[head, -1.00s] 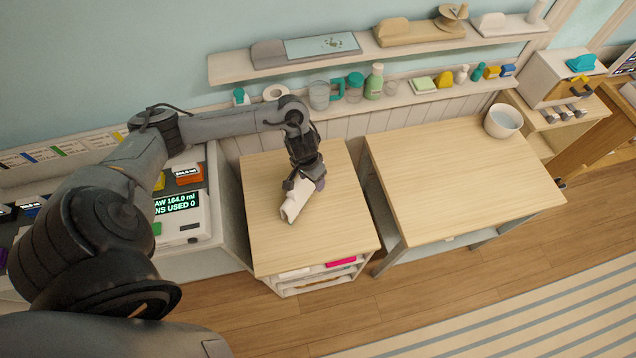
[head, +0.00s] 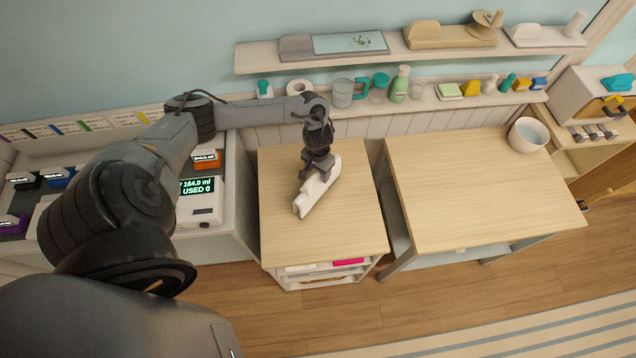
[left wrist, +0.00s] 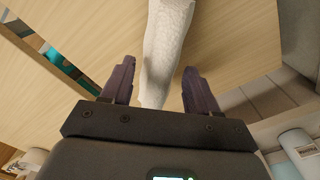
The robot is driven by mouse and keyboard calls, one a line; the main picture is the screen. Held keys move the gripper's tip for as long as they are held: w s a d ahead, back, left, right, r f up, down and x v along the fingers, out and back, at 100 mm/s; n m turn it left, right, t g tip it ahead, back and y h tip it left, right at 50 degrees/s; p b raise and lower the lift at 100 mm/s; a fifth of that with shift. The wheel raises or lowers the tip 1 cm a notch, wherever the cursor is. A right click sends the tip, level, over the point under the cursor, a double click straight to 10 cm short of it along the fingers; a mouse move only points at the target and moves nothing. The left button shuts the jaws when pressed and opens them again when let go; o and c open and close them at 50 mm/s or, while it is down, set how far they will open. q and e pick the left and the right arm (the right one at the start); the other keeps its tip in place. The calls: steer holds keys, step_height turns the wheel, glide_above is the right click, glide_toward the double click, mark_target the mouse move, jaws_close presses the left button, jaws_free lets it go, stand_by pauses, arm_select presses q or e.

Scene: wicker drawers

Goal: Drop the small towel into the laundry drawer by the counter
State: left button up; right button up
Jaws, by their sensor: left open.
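The small white towel (head: 308,202) lies as a long narrow roll, slanting across the light wooden top of the drawer unit (head: 351,215). My left gripper (head: 316,172) points down over its middle and hides part of it. In the left wrist view the gripper (left wrist: 158,64) is open, with a dark finger on each side of the towel (left wrist: 166,30). I cannot tell whether the fingers touch it. My right gripper is out of view.
A second wooden table (head: 470,190) stands to the right, with a white bowl (head: 528,135) at its back corner. Shelves with bottles and a mug (head: 342,92) run along the wall behind. A white counter with a lit display (head: 197,187) stands left. Floor (head: 420,300) is clear in front.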

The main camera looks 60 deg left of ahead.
mark_target(318, 184)
arm_select(q)
steer(key=shift+f, duration=1.35)
jaws_close()
